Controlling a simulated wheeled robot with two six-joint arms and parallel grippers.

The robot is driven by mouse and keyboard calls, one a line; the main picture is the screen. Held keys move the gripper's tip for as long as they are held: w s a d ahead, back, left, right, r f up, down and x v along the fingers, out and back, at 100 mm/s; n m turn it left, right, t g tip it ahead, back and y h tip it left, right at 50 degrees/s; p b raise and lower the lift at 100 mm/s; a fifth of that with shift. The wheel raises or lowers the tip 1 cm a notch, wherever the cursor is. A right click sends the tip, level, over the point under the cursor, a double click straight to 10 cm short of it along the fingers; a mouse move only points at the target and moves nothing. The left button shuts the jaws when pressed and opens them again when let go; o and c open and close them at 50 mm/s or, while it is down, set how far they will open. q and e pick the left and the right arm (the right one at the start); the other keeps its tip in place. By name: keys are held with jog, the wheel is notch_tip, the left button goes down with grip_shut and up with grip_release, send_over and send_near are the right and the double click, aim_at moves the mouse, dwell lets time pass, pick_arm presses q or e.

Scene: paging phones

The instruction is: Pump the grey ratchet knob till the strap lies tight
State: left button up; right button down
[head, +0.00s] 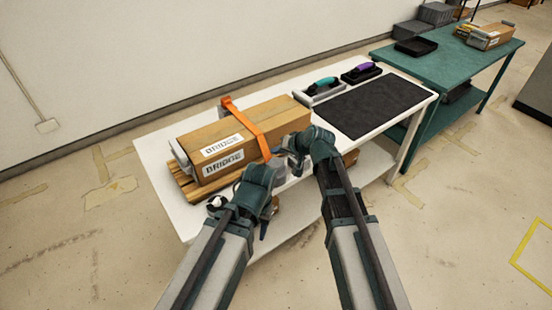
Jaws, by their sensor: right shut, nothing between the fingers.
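An orange strap (246,124) runs over the top of a brown carton (216,134) labelled BRIDGE and down its near side. A grey part (279,160) shows at the strap's near lower end, between my two wrists; it is small and partly hidden, so I cannot make out the knob clearly. My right gripper (284,150) is shut and empty, close beside that grey part; I cannot tell whether it touches. My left gripper (262,172) is beside the carton's near side, left of the right one; its fingers are mostly hidden by its wrist.
The carton rests on wooden slats (186,186) on a white table (157,158). A black mat (376,104) lies at right, with a teal-handled tool (324,84) and a purple-handled tool (362,71) behind it. A green table (450,62) stands farther right.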

aim_at(278, 164)
jog(key=shift+r+p, duration=1.15)
jog(key=shift+r, duration=0.4)
jog(key=shift+f, duration=0.1)
jog(key=s+d+f+n+g+h, duration=0.1)
jog(key=s+f+g+h, duration=0.1)
jog(key=s, duration=0.6)
jog(key=s+d+f+n+g+h, duration=0.2)
jog(key=s+h, duration=0.1)
jog(key=s, duration=0.6)
jog(key=s+d+f+n+g+h, duration=0.1)
jog(key=s+d+f+g+h, duration=0.1)
jog(key=s, duration=0.6)
jog(key=shift+s+d+f+g+h, duration=0.25)
jog(key=shift+s+g+h, duration=0.1)
jog(key=shift+g, duration=0.25)
